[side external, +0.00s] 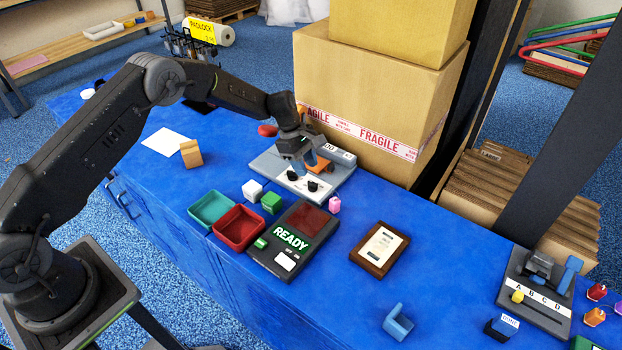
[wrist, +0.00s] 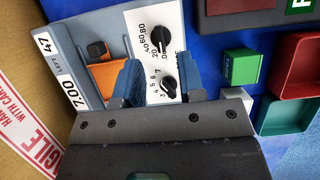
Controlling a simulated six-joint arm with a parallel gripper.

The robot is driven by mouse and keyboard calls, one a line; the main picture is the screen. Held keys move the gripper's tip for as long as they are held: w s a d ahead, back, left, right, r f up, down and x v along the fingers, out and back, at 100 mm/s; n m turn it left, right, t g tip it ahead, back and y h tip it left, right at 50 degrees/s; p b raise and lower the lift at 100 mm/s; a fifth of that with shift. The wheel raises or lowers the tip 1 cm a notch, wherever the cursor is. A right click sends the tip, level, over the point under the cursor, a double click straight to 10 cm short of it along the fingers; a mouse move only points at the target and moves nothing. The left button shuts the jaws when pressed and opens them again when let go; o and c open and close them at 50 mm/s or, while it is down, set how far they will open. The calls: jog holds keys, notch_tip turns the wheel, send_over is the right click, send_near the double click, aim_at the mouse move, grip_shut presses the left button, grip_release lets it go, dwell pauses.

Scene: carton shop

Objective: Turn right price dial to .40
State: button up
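The pricing device (side external: 270,158) is a grey base on the blue bench with a white dial plate (wrist: 140,22). Two black dials sit on the plate. The cents dial (wrist: 160,34), marked 20 to 80, is the right price dial (side external: 313,186). The left dial (wrist: 168,88) has single digits. The display (wrist: 70,92) reads 7.00. My gripper (wrist: 159,62) is open, its blue fingers apart above the plate. In the wrist view the left dial shows between them and the cents dial lies past the tips. It also shows in the side view (side external: 303,167). Contact cannot be told.
An orange part with a dark block (wrist: 97,50) is on the device beside the left finger. Tall cartons (side external: 375,100) stand close behind. A READY unit (side external: 290,240), red tray (side external: 240,228), teal tray (side external: 211,207) and green block (side external: 271,203) are in front.

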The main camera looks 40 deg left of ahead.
aim_at(312, 182)
jog(key=shift+x, duration=2.5)
grip_shut()
